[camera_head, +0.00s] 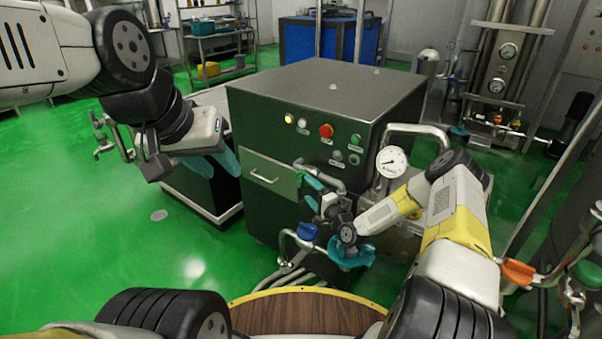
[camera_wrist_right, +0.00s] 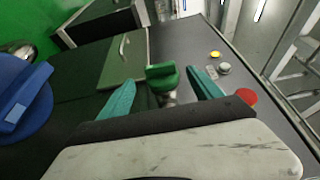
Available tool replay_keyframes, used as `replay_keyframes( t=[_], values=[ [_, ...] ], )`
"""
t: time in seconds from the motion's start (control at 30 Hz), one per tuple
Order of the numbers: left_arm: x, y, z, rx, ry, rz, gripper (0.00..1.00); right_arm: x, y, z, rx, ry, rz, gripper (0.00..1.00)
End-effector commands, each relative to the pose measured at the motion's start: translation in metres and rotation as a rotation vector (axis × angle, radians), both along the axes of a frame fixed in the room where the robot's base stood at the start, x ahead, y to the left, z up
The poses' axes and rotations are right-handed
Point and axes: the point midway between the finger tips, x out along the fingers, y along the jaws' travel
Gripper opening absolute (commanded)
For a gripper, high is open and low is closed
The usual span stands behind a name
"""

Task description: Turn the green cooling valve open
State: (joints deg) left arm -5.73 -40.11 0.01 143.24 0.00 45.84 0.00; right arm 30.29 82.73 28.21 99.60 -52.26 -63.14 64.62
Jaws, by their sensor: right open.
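The green valve handle (camera_wrist_right: 162,76) shows in the right wrist view, standing out on a metal stem in front of the dark cabinet. My right gripper (camera_wrist_right: 160,78) is open, with one teal finger on each side of the handle and a small gap showing on both sides. In the head view this gripper is at the cabinet's front, right of the drawer handle, and my own wrist partly hides the valve. My left gripper (camera_head: 229,162) is raised at the left, beside the cabinet; its finger gap is not clear.
A blue handle (camera_wrist_right: 22,98) is close by on the left in the right wrist view. The cabinet (camera_head: 262,130) carries yellow, white, red and green buttons. A pressure gauge (camera_head: 391,162) and a bent pipe stand to its right. Green floor (camera_head: 120,215) is clear at left.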

Motion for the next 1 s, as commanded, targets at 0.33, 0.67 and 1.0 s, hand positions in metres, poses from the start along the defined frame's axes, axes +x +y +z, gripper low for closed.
replay_keyframes(
  t=[0.33, 0.67, 1.0],
  values=[
    [0.0, 0.0, 0.0, 0.0, 0.0, 0.0, 0.36, 0.046, 0.029, 0.0, -0.004, 0.0, 0.002, 0.74],
    [0.0, 0.0, 0.0, 0.0, 0.0, 0.0, 0.36, 0.061, 0.037, 0.0, -0.005, 0.002, 0.001, 0.74],
    [0.0, 0.0, 0.0, 0.0, 0.0, 0.0, 0.36, 0.06, 0.037, 0.0, -0.005, 0.002, 0.001, 0.35]
  ],
)
